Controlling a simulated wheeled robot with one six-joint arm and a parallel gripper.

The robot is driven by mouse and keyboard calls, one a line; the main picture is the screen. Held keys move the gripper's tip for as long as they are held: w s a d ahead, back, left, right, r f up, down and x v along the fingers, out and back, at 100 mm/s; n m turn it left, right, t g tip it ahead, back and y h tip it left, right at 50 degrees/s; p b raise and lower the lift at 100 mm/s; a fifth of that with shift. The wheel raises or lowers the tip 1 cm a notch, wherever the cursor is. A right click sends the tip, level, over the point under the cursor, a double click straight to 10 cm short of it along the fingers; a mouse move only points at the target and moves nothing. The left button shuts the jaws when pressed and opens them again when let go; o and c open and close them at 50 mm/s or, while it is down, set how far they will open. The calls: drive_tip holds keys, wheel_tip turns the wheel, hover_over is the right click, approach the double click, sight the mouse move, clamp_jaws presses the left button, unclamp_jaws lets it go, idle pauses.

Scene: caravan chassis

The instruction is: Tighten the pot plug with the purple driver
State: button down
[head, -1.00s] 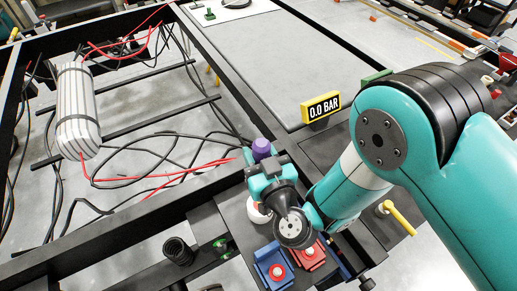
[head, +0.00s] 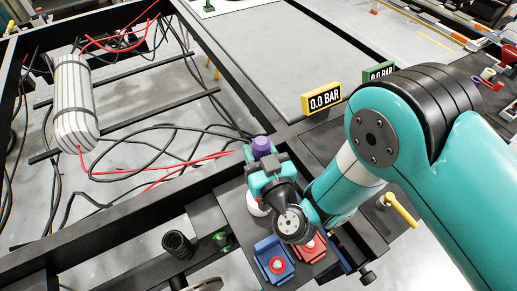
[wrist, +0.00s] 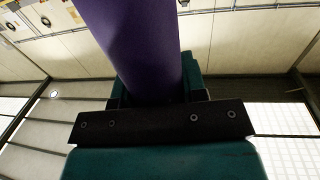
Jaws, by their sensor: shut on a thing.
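The purple driver (head: 261,147) stands up out of my gripper (head: 264,166), with its purple top showing in the head view. In the wrist view the purple handle (wrist: 130,45) rises large and slightly tilted between the teal and black jaw parts. My gripper is shut on it. A white round part (head: 256,206) shows just under and beside my gripper, over the black chassis plate; it may be the pot. The driver's tip and the plug are hidden by my gripper and wrist, so I cannot tell whether they touch.
A blue block (head: 273,262) and a red block (head: 311,247) with round knobs sit close to my wrist. A yellow "0.0 BAR" display (head: 322,97) and a green one (head: 380,72) stand behind. Hoses and a striped tank (head: 75,105) lie left.

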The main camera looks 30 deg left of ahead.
sight(258, 143)
drive_tip(key=shift+f+b, duration=0.65)
drive_tip(key=shift+f, duration=0.45)
idle(1.8)
drive_tip(key=shift+r, duration=0.1)
drive_tip(key=shift+r+p, duration=2.55)
drive_tip(key=shift+p, duration=0.15)
